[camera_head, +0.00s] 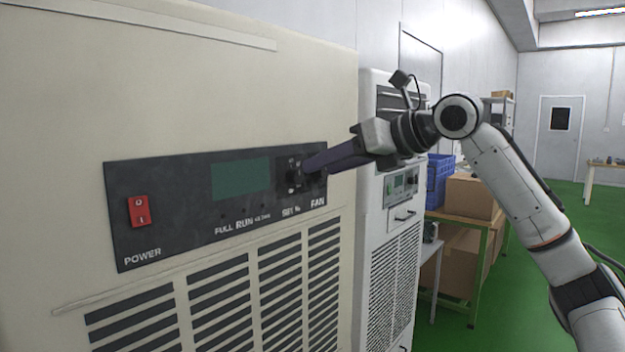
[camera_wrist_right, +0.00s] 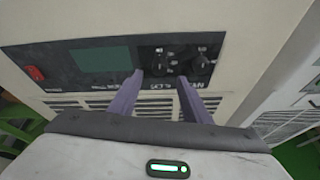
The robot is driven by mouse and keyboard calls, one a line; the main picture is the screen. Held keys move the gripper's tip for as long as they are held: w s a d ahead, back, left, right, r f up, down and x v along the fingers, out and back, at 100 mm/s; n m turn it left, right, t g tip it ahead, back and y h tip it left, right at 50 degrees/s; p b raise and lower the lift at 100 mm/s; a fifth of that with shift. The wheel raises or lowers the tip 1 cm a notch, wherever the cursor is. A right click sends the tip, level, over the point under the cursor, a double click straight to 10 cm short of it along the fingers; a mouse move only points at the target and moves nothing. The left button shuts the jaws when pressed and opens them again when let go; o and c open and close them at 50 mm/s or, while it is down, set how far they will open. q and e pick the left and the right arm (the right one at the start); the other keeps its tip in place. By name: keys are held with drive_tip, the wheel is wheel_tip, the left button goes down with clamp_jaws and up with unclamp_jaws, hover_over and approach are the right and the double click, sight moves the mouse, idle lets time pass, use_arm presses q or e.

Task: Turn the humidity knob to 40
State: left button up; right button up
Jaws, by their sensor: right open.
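The black control panel (camera_head: 165,215) is on the front of a cream machine; it also shows in the wrist view (camera_wrist_right: 55,65). A dark knob (camera_head: 293,178) sits above the "SET %" lettering, right of the green display (camera_head: 240,178). In the wrist view this knob (camera_wrist_right: 160,66) has small marks around it, too small to read. My right gripper (camera_head: 308,168) is open, its purple fingers pointing at the panel. In the wrist view the fingertips (camera_wrist_right: 161,75) lie on either side of the SET knob's column, just below it. I cannot tell whether they touch it. My left gripper is not in view.
A second knob (camera_wrist_right: 199,63) above "FAN" is close to the right finger. A red power switch (camera_head: 139,211) is at the panel's left. A white cabinet (camera_head: 395,240) stands right of the machine, with a blue crate (camera_head: 437,180) and cardboard boxes (camera_head: 470,197) beyond.

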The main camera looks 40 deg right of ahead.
drive_tip(key=b+v, duration=0.1)
drive_tip(key=v, duration=0.3)
idle(0.4)
